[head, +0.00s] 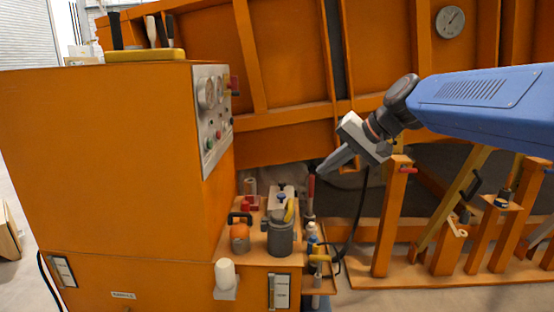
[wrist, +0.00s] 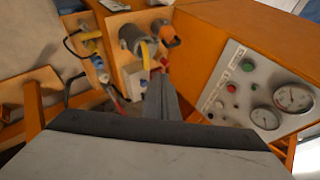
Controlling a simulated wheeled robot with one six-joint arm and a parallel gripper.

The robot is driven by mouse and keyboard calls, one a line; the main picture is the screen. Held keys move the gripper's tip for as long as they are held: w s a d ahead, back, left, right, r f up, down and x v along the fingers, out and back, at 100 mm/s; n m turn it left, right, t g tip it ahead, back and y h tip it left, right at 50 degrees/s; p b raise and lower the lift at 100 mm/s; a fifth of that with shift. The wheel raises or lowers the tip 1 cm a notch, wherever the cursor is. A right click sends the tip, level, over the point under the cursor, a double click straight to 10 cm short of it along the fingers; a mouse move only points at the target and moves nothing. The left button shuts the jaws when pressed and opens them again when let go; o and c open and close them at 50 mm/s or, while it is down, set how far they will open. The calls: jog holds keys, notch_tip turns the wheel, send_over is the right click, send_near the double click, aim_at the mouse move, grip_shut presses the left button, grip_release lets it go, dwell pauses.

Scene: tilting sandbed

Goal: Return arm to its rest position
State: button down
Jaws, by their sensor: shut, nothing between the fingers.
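My blue arm (head: 475,100) reaches in from the right in the head view. My gripper (head: 325,172) points down and to the left, in the air above and right of the small shelf with tools. Its fingers are together with nothing between them. In the wrist view the closed fingers (wrist: 162,98) show at the middle, in front of the shelf and beside the control panel. The gripper appears apart from everything around it.
The orange cabinet (head: 110,150) with a gauge panel (head: 212,115) stands left. Its shelf (head: 262,253) holds a grey cup (head: 280,237), an orange item (head: 240,236) and other tools. An orange post (head: 391,218) stands below my arm. The large orange tilted frame (head: 285,140) fills the back.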

jog(key=s+d+f+n+h, duration=0.1)
jog(key=s+d+f+h, duration=0.1)
jog(key=s+d+f, duration=0.3)
jog(key=s+d+f+n+h, duration=0.1)
jog(key=s+d+f+h, duration=0.1)
jog(key=s+d+f, duration=0.3)
jog(key=s+d+f+n+h, duration=0.1)
jog(key=s+d+f+h, duration=0.2)
jog(key=s+f, duration=0.8)
jog(key=s+d, duration=0.2)
jog(key=s, duration=0.6)
jog(key=shift+d+f, duration=0.15)
jog(key=shift+d, duration=0.25)
